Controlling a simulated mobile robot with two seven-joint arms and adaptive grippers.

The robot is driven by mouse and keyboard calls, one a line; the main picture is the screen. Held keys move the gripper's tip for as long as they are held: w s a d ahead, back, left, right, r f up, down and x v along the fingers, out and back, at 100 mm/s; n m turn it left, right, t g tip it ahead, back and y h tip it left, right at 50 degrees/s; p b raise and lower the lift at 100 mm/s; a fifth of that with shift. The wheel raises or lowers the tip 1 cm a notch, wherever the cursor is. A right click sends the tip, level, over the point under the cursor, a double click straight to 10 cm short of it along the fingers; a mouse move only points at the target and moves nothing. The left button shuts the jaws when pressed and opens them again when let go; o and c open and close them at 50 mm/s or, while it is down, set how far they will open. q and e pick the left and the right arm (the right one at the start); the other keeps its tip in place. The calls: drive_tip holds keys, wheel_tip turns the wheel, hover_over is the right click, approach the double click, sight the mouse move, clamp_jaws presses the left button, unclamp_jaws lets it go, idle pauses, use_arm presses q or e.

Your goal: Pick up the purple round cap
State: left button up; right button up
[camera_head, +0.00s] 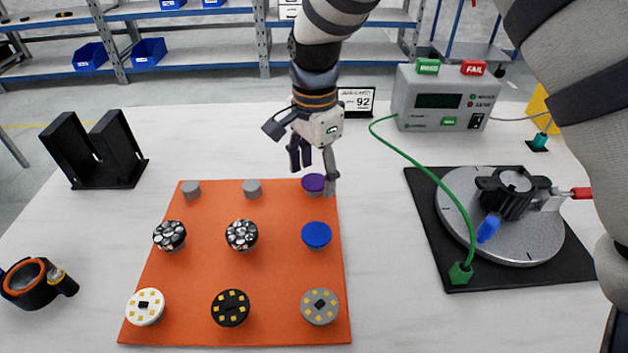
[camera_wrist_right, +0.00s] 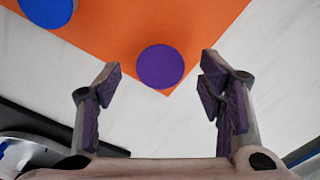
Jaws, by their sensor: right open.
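The purple round cap (camera_head: 314,184) sits at the far right corner of the orange mat (camera_head: 200,270). In the right wrist view the purple cap (camera_wrist_right: 160,66) lies just beyond the fingertips, between the lines of the two fingers. My right gripper (camera_head: 314,168) is open and empty, pointing down right at the cap in the head view. Its two fingers with purple pads also show in the right wrist view (camera_wrist_right: 161,82). I cannot tell whether a finger touches the cap. My left gripper is not in view.
A blue cap (camera_head: 316,235) is the purple cap's nearest neighbour on the mat, with grey caps (camera_head: 252,188) and several LED discs around. A black rack (camera_head: 95,152) stands at left. A tester box (camera_head: 445,98) and a round metal fixture (camera_head: 500,225) with a green cable stand at right.

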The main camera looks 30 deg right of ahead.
drive_tip(key=shift+f, duration=0.25)
idle(0.4)
drive_tip(key=c, duration=0.9)
